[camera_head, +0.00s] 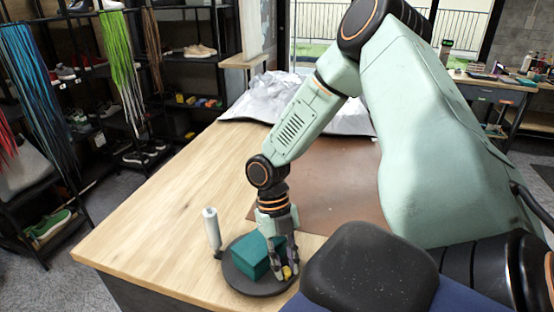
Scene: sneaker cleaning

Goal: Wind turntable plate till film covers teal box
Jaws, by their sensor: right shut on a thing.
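The teal box (248,256) sits on the dark round turntable plate (238,282) near the table's front edge. A white film roll (211,228) stands upright just left of the plate. My right gripper (286,269) reaches down at the right side of the box, over the plate. It is shut on a small yellow knob (288,271) at the plate's right part. The fingers hide part of the knob and the box's right side. I cannot make out any film on the box at this size. My left gripper is not in view.
The wooden tabletop (170,200) is bare to the left and behind the plate. A brown mat (325,185) lies behind my right arm, with crumpled grey-white sheeting (262,95) at the far end. Shelves with shoes and hanging laces stand at the left.

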